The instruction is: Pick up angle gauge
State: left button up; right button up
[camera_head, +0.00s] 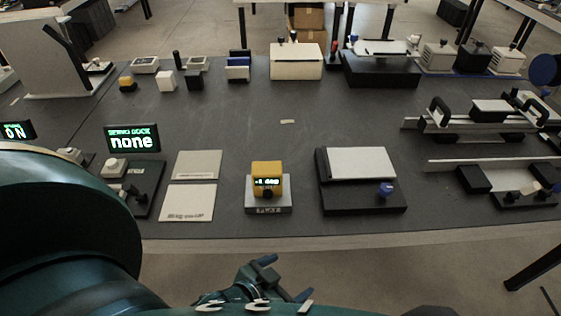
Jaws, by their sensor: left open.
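The angle gauge (267,173) is a small yellow box with a dark display reading about "-1 deg" and a dark knob below it. It sits upright on a light grey block (268,208) labelled "FLAT", near the front edge of the table. My left gripper (284,278) is in front of the table edge, below the gauge in the picture. Its blue-tipped fingers are apart, with nothing seen between them, and do not touch the gauge. My left arm fills the lower left and hides part of the table. My right gripper does not show.
A "none" display (132,138) is farther left. Rail fixtures (470,122) are at right.

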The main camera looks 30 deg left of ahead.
aim_at(265, 174)
jog(key=u, duration=1.05)
jog(key=i, duration=0.2)
